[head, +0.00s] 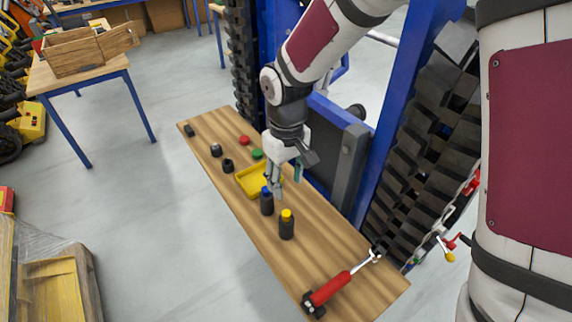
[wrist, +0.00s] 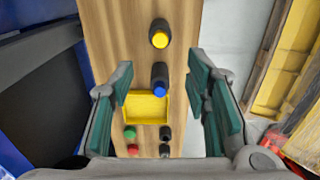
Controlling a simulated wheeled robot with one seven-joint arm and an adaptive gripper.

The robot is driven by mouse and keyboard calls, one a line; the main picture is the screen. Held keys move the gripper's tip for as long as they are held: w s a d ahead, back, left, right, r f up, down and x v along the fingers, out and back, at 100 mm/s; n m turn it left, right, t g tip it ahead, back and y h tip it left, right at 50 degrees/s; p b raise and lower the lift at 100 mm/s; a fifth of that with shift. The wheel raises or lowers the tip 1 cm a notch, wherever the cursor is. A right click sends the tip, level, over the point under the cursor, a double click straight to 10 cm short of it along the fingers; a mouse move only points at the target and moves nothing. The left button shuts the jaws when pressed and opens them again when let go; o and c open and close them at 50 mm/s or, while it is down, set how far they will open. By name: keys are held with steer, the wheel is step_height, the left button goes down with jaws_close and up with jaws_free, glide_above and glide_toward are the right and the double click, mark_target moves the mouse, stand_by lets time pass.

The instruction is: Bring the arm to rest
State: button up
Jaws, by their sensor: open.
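My gripper (head: 284,184) hangs from the arm over the wooden bench, near the yellow tray. In the wrist view my gripper (wrist: 162,98) has its two teal-padded fingers wide apart with nothing held between them. A dark bottle with a blue cap (head: 266,203) stands just beside the fingertips in the head view; it also shows between the fingers in the wrist view (wrist: 159,78). Whether the fingers touch it, I cannot tell. A dark bottle with a yellow cap (head: 287,226) stands farther along the bench.
The bench (head: 330,258) also holds a yellow tray (head: 246,188), red (head: 244,140) and green (head: 257,154) caps, several small dark parts and a red-handled tool (head: 332,288). A blue-framed tracked machine (head: 386,130) stands close along the right side.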

steer(key=s+d+r+m+t, duration=0.25)
steer(key=s+d+r, duration=0.35)
steer(key=d+r, duration=0.3)
steer(key=s+d+r+m+t, duration=0.25)
steer(key=s+d+r, duration=0.35)
steer(key=r, duration=0.5)
steer(key=s+d+r+m, duration=0.1)
steer(key=s+d, duration=0.2)
steer(key=s, duration=0.4)
steer(key=shift+r+m, duration=0.4)
steer(key=shift+d, duration=0.1)
